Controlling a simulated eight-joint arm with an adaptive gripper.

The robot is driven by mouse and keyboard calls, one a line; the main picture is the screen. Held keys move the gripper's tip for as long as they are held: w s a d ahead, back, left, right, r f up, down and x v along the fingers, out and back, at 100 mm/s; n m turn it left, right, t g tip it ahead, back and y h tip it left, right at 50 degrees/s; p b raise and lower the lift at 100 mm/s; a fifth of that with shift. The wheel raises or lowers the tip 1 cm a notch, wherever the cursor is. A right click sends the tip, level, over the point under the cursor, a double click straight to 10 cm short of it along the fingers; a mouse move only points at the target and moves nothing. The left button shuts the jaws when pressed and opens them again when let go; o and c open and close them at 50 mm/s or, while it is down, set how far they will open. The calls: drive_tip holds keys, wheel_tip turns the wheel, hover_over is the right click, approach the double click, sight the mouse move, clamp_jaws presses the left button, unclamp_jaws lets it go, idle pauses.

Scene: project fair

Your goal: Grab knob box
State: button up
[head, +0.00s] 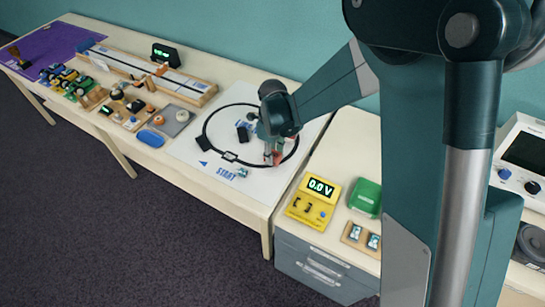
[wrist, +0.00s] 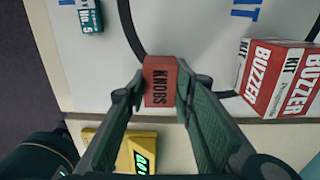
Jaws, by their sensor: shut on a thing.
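The knob box is a small red box with "KNOBS" printed on it (wrist: 160,82), seen in the middle of the wrist view. My gripper (wrist: 158,92) is shut on it, with one fingertip against each side. In the head view my gripper (head: 273,157) is over the front right part of the white track sheet, and a bit of red shows at its fingers. I cannot tell whether the box still touches the sheet.
A red and white buzzer kit box (wrist: 280,78) lies right of my gripper in the wrist view. A small teal box (wrist: 90,17) is at upper left. A yellow meter (head: 314,201) and green case (head: 365,196) stand on the nearby cabinet. The white sheet (head: 195,150) has free room.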

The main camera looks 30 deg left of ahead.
sight(273, 153)
wheel_tip(273, 153, up, 8)
drive_tip(key=shift+p, duration=0.75)
